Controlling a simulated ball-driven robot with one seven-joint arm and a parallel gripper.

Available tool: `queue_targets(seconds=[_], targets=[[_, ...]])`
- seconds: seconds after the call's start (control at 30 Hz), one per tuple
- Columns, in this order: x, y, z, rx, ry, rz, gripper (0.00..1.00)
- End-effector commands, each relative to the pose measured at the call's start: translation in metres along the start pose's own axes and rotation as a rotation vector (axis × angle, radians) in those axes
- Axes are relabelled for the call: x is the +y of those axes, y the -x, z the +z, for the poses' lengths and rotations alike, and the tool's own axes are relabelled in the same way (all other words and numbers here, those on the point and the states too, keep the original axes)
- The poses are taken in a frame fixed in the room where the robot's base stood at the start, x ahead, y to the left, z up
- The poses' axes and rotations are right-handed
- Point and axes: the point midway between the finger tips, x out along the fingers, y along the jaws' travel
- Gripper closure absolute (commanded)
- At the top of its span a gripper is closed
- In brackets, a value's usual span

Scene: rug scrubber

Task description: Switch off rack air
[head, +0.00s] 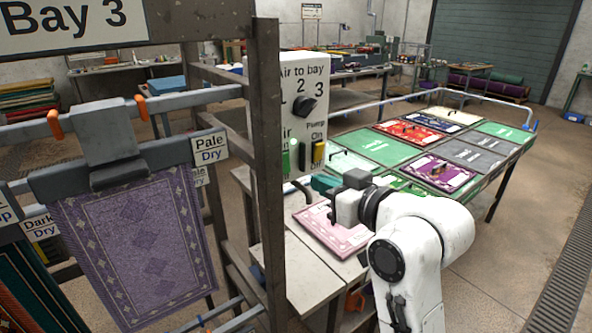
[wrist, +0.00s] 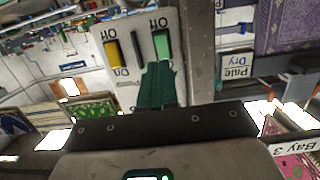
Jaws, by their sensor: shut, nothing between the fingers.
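The grey-white control panel (head: 262,130) carries a dark bay knob (head: 303,106), which seems to point towards 3. Below it are a green air switch (head: 293,157) and a yellow pump switch (head: 318,150) with On and Off labels. In the wrist view the panel is upside down, with the green switch (wrist: 161,44) right of the yellow one (wrist: 112,53). My gripper (head: 322,183) has teal fingers, shut and empty. In the wrist view its fingertips (wrist: 160,68) overlap the end of the green switch opposite its Off label; I cannot tell whether they touch.
A rusty rack post (head: 268,180) stands just left of the panel. A lilac rug (head: 135,245) hangs on the rack under a Pale Dry sign (head: 210,147). A pink rug (head: 330,228) lies below my gripper, and a table of rugs (head: 505,150) stands behind.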

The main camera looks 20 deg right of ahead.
Motion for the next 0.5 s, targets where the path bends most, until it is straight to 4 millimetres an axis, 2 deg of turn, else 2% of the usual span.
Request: queue_targets(seconds=[0.1,0.3,0.5], targets=[[-0.001,-0.025,-0.002,-0.002,0.000,-0.003,1.00],[-0.001,-0.061,-0.002,-0.002,0.001,-0.002,1.00],[-0.001,-0.082,-0.001,0.000,0.000,-0.002,1.00]])
